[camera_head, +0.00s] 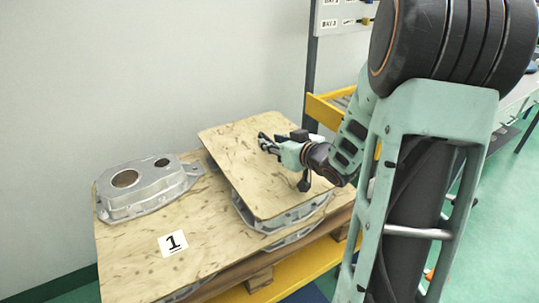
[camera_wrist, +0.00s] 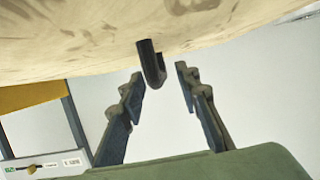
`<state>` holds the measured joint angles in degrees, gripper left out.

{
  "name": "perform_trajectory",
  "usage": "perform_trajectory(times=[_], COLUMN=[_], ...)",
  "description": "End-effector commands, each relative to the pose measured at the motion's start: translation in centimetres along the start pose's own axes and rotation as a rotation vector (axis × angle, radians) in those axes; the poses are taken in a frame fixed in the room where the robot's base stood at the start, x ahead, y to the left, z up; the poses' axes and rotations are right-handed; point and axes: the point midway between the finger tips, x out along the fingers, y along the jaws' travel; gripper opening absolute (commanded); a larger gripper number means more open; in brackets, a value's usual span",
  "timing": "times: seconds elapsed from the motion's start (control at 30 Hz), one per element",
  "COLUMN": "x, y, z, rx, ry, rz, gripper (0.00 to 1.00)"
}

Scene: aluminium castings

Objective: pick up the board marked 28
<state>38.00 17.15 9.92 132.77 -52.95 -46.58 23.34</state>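No board marked 28 can be read in either view. A plain wooden board (camera_head: 245,170) lies on top of the stack at the right in the head view, with no number visible on it. My gripper (camera_head: 266,143) is over the far right part of this board. In the wrist view, my gripper (camera_wrist: 160,82) is open, its two fingers apart. A short dark rounded peg (camera_wrist: 150,62) stands out from a wooden surface (camera_wrist: 130,30) between the fingertips.
A lower board marked 1 (camera_head: 140,250) bears an aluminium casting (camera_head: 150,186) at left. More castings (camera_head: 285,222) show under the upper board. A yellow platform (camera_head: 318,258) is below, and a yellow rail (camera_head: 325,113) with a dark post stands behind. A wall is at the back.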

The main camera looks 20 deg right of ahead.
Motion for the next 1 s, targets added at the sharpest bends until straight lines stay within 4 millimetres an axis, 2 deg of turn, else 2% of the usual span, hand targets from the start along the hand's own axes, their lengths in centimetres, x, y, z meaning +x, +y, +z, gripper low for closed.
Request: perform_trajectory(times=[0.23,0.53,1.0], x=[0.28,0.25,0.25], y=[-0.03,-0.03,0.00], z=[-0.01,-0.01,-0.25], rx=[-0.001,-0.001,-0.002], ry=[-0.001,-0.001,0.004], rz=[0.000,0.000,0.000], gripper=[0.30,0.00,0.00])
